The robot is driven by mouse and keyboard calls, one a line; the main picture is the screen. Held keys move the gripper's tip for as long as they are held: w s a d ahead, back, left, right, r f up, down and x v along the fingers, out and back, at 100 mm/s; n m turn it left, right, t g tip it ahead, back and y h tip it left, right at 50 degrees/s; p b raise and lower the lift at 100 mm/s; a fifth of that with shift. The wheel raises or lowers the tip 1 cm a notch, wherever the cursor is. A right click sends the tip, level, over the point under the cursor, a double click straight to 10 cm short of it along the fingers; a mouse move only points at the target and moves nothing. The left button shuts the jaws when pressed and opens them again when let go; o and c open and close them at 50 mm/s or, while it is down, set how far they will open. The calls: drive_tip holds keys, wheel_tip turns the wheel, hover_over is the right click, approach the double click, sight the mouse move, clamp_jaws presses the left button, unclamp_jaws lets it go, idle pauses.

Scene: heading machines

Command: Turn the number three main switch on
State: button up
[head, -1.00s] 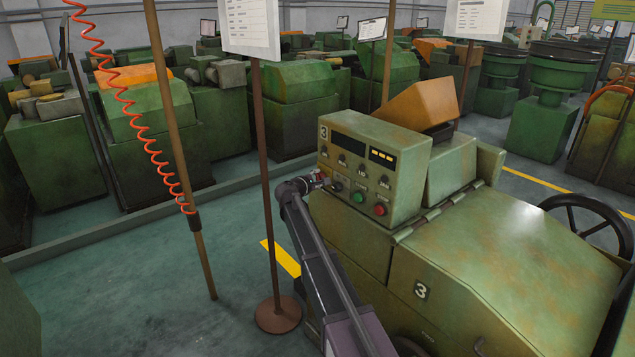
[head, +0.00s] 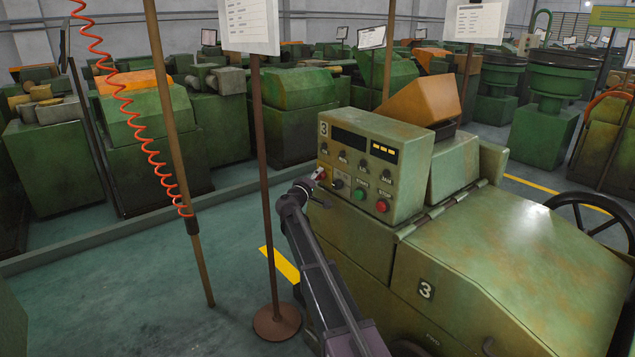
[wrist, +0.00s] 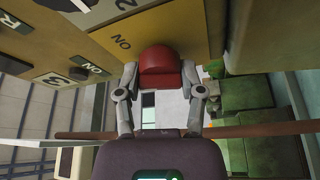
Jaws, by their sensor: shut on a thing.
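The number three machine's green control box (head: 375,165) carries a "3" plate, a dark display, small knobs, and a green and a red button. The red main switch handle (head: 320,173) is at its lower left corner, partly hidden by my gripper (head: 308,187). In the wrist view the red handle (wrist: 160,68) stands between the two fingers of my gripper (wrist: 163,82), which is shut on it. A yellow plate (wrist: 125,28) behind the handle reads "ON" upside down, with a "2" further out. I cannot tell the switch's exact setting.
A sign post (head: 264,180) on a round base stands left of my arm. A brown pole with a red coiled hose (head: 130,100) is further left. The machine's sloped green cover (head: 510,260) lies to the right.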

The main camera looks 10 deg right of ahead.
drive_tip(key=m+h+b, duration=0.2)
drive_tip(key=m, duration=0.3)
drive_tip(key=shift+w+m, duration=0.1)
drive_tip(key=shift+m, duration=0.2)
drive_tip(key=shift+m+h, duration=0.3)
drive_tip(key=o, duration=1.2)
drive_tip(key=shift+c, duration=0.2)
drive_tip(key=shift+d+n, duration=0.1)
drive_tip(key=shift+n, duration=0.4)
